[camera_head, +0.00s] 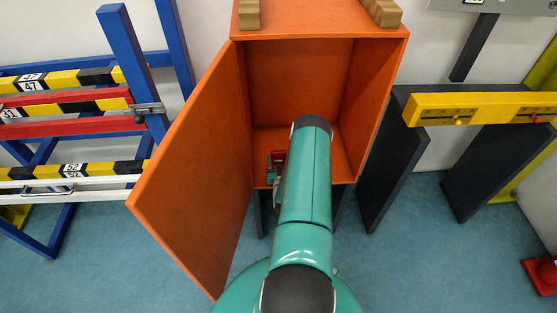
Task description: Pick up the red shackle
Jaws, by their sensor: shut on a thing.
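The red shackle (278,157) shows as a small red shape inside the open orange cabinet (268,70), just left of my green arm. My gripper (277,172) reaches into the cabinet and is shut on the shackle. My arm covers most of the gripper, so the fingers and the exact grip are hardly visible. I cannot tell whether the shackle touches the cabinet floor.
The cabinet's orange door (190,165) stands open to the left. A blue rack (125,50) with striped bars is at the left. A dark frame with a yellow bar (480,107) stands at the right. A red object (541,275) lies on the floor at lower right.

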